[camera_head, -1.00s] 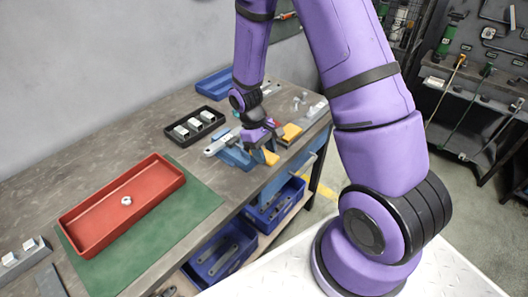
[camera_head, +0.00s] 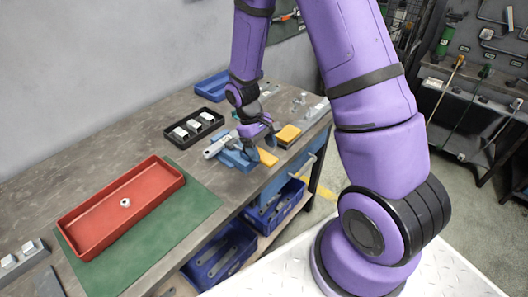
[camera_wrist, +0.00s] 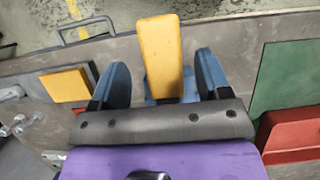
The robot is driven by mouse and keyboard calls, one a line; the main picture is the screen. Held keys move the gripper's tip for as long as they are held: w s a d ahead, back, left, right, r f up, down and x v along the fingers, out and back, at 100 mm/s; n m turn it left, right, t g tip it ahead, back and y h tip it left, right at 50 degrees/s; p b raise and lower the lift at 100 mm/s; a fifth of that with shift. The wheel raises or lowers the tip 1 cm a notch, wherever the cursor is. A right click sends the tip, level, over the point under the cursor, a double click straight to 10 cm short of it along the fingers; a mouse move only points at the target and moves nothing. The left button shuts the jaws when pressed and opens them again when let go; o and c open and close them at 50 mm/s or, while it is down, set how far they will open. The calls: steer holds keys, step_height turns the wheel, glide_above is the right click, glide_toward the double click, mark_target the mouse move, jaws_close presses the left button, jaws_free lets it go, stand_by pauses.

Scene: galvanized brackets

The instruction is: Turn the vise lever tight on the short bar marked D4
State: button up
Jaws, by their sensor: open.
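A blue vise (camera_head: 232,157) sits on the bench near its front edge, and a pale bar-like piece (camera_head: 214,149) shows at its left side. A yellow handle-like piece (camera_head: 267,157) sticks out at the vise's front; in the wrist view this yellow piece (camera_wrist: 160,55) lies between my two fingers. My gripper (camera_head: 262,146) is over the vise with its fingers pointing down. In the wrist view my gripper (camera_wrist: 164,80) is open, with a gap on each side of the yellow piece. No D4 mark can be read, and my gripper hides part of the vise.
A second yellow-topped piece (camera_head: 288,133) stands close to the right of my gripper. A black tray (camera_head: 194,128) with metal blocks is behind left. A red tray (camera_head: 90,236) lies on a green mat (camera_head: 190,212). Blue bins (camera_head: 222,254) sit below the bench. The bench between is clear.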

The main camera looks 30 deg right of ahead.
steer(key=v, duration=0.9)
steer(key=s+r+m+t, duration=0.15)
steer(key=s+r, duration=0.25)
steer(key=r, duration=0.5)
steer(key=s+r+m+t, duration=0.1)
steer(key=s+r+t, duration=0.3)
steer(key=r, duration=0.5)
steer(key=s+r+t, duration=0.2)
steer(key=s+r, duration=0.2)
steer(key=s, duration=0.3)
steer(key=s+r+m+t+y, duration=0.1)
steer(key=s+r+t, duration=0.1)
steer(key=s+r, duration=0.2)
steer(key=s, duration=0.3)
steer(key=shift+a+r, duration=0.2)
steer(key=shift+r, duration=0.15)
